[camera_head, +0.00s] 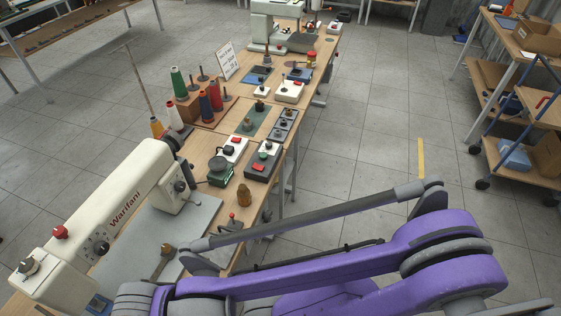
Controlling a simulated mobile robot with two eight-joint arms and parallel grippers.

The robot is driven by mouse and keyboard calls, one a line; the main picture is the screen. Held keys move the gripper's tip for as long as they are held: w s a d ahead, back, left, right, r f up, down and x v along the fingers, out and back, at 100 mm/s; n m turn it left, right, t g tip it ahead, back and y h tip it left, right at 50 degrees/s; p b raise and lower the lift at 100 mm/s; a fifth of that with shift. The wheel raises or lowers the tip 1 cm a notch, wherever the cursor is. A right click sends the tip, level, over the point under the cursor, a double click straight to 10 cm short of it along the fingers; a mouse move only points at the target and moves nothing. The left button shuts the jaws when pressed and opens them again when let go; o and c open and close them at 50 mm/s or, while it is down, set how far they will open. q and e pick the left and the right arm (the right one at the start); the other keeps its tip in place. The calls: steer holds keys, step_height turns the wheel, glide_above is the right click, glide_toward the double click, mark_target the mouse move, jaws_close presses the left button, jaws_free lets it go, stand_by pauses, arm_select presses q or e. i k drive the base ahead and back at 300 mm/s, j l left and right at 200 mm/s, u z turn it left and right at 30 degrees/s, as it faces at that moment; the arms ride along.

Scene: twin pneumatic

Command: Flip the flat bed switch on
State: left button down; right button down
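A cream flat-bed sewing machine (120,210) marked "Wartfani" stands at the near left end of the wooden table. Beyond it are a white switch box (238,155) with a red rocker and a dark grey box (256,170) with a red part and a white panel with a black knob. Another white box (290,92) with a red rocker sits further back. No readable label shows which is the flat bed switch, and I cannot tell the rocker positions. My purple right arm reaches in from the right across the near end of the table. Neither gripper is in view.
Thread cones stand on a wooden rack (203,118) beside the switches. Floor is open right of the table; a shelf trolley (515,100) stands further right.

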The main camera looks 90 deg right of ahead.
mark_target(255, 166)
steer(key=z, duration=3.05)
